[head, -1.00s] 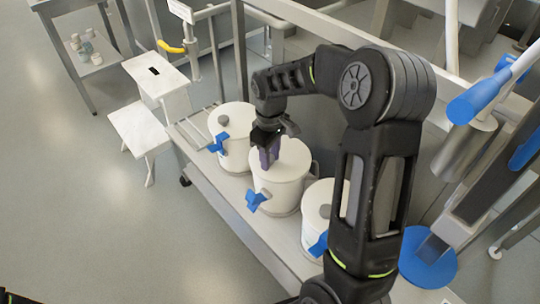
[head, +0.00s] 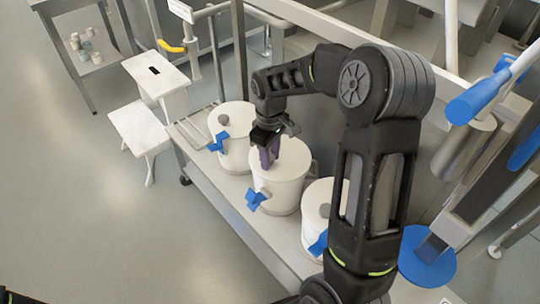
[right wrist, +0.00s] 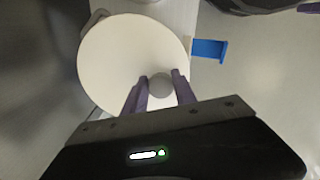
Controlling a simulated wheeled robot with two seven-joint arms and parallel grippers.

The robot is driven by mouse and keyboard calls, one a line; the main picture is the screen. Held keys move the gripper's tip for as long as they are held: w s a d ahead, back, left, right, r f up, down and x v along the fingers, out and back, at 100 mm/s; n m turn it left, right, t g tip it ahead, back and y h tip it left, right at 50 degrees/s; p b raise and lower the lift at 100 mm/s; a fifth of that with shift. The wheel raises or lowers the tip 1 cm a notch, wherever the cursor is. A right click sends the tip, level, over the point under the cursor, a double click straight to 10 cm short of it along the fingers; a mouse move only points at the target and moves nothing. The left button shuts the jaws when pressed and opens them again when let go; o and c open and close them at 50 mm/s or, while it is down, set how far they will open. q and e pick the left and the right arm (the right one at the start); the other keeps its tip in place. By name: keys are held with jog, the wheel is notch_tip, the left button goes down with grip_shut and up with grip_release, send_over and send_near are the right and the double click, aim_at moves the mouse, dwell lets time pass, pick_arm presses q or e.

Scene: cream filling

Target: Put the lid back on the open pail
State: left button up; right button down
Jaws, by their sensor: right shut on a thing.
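The middle pail (head: 284,197) is cream with a blue tap on its front and stands on the steel bench. A round cream lid (head: 290,160) lies over its top; I cannot tell whether it is fully seated. In the right wrist view the lid (right wrist: 125,55) is a wide disc with a grey knob (right wrist: 160,85). My right gripper (head: 268,160) points down over the lid, its purple fingers shut on the knob, one on each side. The fingers also show in the right wrist view (right wrist: 160,92).
A lidded pail (head: 233,150) stands to the left and another (head: 317,218) to the right, partly behind my right arm. Both have blue taps. A white step stool (head: 140,128) stands left of the bench (head: 245,222). The floor at left is clear.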

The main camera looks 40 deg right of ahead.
jog(key=shift+c, duration=2.2)
grip_release()
jog(key=shift+r, duration=0.1)
jog(key=shift+r+p, duration=2.95)
jog(key=shift+r, duration=0.5)
jog(key=shift+c, duration=0.4)
grip_shut()
jog(key=shift+f, duration=0.2)
